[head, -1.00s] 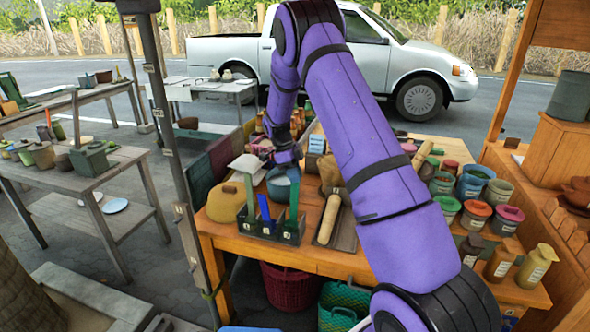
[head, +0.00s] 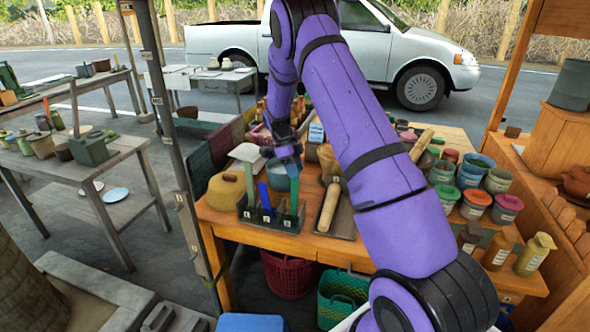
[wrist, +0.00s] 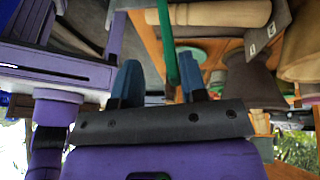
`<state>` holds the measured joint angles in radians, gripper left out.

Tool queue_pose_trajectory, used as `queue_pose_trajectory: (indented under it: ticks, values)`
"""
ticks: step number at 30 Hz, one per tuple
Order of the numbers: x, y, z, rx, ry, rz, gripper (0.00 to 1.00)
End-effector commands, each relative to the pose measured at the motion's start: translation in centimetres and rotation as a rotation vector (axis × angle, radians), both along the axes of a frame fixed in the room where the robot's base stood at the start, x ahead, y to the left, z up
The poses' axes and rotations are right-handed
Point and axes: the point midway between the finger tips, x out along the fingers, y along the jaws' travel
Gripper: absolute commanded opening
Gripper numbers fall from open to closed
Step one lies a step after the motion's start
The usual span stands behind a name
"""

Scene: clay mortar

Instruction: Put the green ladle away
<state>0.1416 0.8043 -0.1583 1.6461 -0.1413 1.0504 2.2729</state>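A dark holder (head: 268,222) with labelled compartments stands at the table's near left. A green utensil (head: 294,192), likely the green ladle, stands upright at its right compartment; its lower end is hidden. A blue utensil (head: 265,196) and another green one (head: 249,187) stand to its left. My gripper (head: 287,168) is just above and behind the right green utensil, near a blue-grey bowl (head: 279,180). In the wrist view my gripper (wrist: 161,82) has its blue fingers apart. A green handle (wrist: 168,42) shows between them, nearer the right finger; I see no clear grip.
A rolling pin (head: 329,207) lies on a dark tray right of the holder. Several paint pots (head: 471,172) crowd the table's right side. A dark post (head: 172,150) rises before the table's left edge.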

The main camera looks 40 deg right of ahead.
Motion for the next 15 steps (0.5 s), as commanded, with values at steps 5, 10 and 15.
queue_pose_trajectory:
  ticks: [5,10,15]
  values:
    - [0.0,0.0,0.0,0.000,0.000,0.000,0.40]
    - [0.2,0.0,0.3,0.000,-0.001,0.000,0.40]
    - [1.0,0.3,2.2,-0.002,-0.003,0.001,0.40]
